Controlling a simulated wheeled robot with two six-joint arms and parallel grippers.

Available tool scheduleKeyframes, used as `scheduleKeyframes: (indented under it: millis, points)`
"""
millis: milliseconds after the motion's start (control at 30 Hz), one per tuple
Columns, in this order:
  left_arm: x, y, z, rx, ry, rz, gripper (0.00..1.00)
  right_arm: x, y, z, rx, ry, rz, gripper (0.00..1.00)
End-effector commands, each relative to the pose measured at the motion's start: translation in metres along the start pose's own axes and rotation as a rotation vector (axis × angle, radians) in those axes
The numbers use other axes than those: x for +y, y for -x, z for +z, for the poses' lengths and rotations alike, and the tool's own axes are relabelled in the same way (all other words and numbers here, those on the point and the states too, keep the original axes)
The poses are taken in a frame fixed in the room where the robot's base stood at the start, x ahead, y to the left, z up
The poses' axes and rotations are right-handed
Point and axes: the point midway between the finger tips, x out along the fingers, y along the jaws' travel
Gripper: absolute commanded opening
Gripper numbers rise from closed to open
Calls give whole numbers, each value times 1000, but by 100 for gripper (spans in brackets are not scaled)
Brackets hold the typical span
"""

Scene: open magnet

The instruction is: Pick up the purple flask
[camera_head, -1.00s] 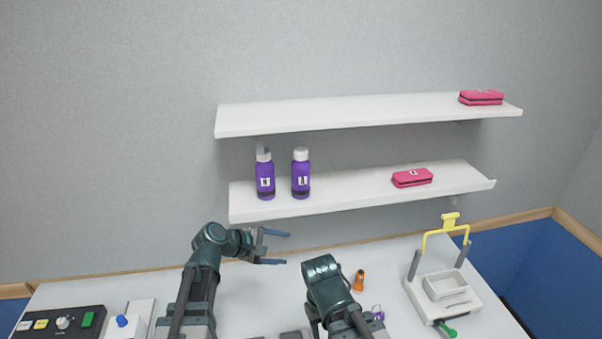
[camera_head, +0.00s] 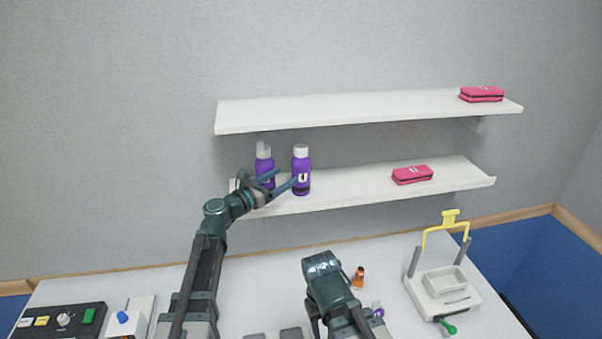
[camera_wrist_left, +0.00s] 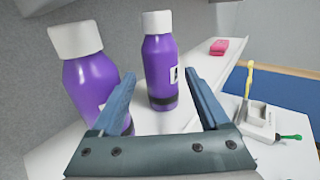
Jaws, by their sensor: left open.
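Two purple flasks with white caps stand upright on the lower shelf. The left flask (camera_head: 264,165) is partly hidden behind my left gripper, and it also shows at the left in the left wrist view (camera_wrist_left: 92,85). The right flask (camera_head: 301,168) stands beside it, and in the left wrist view (camera_wrist_left: 160,62) it appears between the finger tips, beyond them. My left gripper (camera_head: 284,181) is open and empty at flask height, pointing toward the right flask. My right arm (camera_head: 328,283) is over the table; its gripper's fingers cannot be made out.
The lower shelf (camera_head: 345,184) also holds a pink case (camera_head: 412,174). The upper shelf (camera_head: 350,112) hangs above the flasks, with another pink case (camera_head: 482,94). On the table are a white device with a yellow handle (camera_head: 447,290), an orange bottle (camera_head: 359,277) and a control box (camera_head: 62,321).

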Motion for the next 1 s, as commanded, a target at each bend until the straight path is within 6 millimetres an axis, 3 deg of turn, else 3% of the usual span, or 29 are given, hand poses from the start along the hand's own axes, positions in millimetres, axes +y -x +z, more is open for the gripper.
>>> scheduleKeyframes:
  millis: [100,567,900,1000]
  points:
    - [1,-20,0,0,-1,-3,79,0,0,0,0,0,0,50]
    - [0,-38,0,1,-2,-2,79,0,0,0,0,0,0,50]
    - [1,-84,0,1,-2,-1,79,0,0,0,0,0,0,50]
    - [0,-88,0,1,-2,-1,79,0,0,0,0,0,0,50]
